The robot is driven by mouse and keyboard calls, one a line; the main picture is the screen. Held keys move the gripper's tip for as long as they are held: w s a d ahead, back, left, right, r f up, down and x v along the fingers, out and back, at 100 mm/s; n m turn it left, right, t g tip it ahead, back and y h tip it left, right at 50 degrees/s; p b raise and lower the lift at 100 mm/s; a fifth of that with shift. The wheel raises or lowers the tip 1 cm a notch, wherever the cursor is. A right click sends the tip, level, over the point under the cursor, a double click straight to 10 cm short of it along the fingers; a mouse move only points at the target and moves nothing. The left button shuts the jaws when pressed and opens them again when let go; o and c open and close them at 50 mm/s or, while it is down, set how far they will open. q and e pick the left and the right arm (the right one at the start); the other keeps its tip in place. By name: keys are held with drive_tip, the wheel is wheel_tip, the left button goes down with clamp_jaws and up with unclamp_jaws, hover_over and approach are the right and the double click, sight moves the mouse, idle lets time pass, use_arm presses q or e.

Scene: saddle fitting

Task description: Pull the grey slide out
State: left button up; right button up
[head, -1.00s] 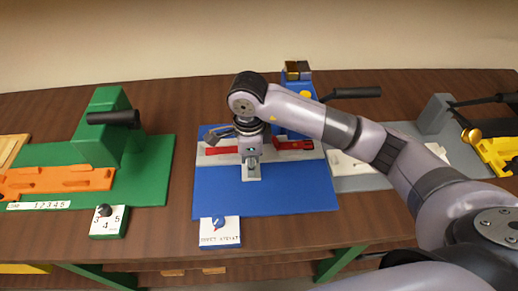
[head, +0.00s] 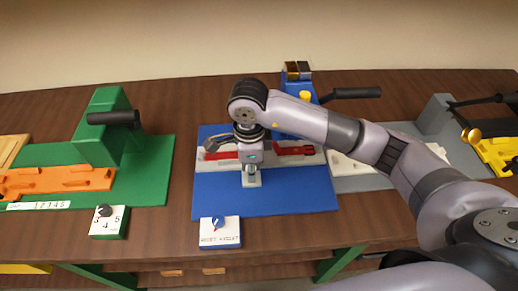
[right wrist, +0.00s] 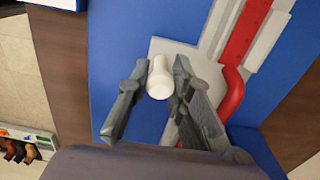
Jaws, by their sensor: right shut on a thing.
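The grey slide (right wrist: 178,48) is a flat pale plate on the blue station; its front end (head: 252,181) shows below my right gripper in the head view. A white round knob (right wrist: 159,82) stands up from the plate in the right wrist view. My right gripper (right wrist: 161,66) has one finger on each side of this knob and is shut on it. In the head view my right gripper (head: 250,173) points down over the middle of the blue base and hides the knob. My left gripper is not in view.
Red bars (head: 294,151) lie in a grey rail behind the slide. The blue base (head: 285,199) is clear in front. A dial block (head: 220,239) sits at its front edge. A green station (head: 148,185) stands left, a grey one (head: 437,120) right.

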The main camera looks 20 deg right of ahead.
drive_tip(key=shift+s+a, duration=0.15)
drive_tip(key=shift+s, duration=0.35)
drive_tip(key=shift+s+a, duration=0.2)
drive_tip(key=shift+s, duration=0.5)
drive_tip(key=shift+s+a, duration=0.15)
drive_tip(key=shift+s, duration=0.55)
drive_tip(key=shift+s+a, duration=0.25)
drive_tip(key=shift+s, duration=0.55)
drive_tip(key=shift+s+a, duration=0.25)
drive_tip(key=shift+s, duration=0.55)
drive_tip(key=shift+s+a+b, duration=0.3)
drive_tip(key=shift+s+b, duration=0.05)
drive_tip(key=shift+s, duration=0.65)
drive_tip(key=shift+s+a+b, duration=0.25)
drive_tip(key=shift+s+b, duration=0.05)
drive_tip(key=shift+s, duration=0.9)
drive_tip(key=shift+o, duration=0.6)
drive_tip(key=shift+s+a+f, duration=0.1)
drive_tip(key=shift+s, duration=0.1)
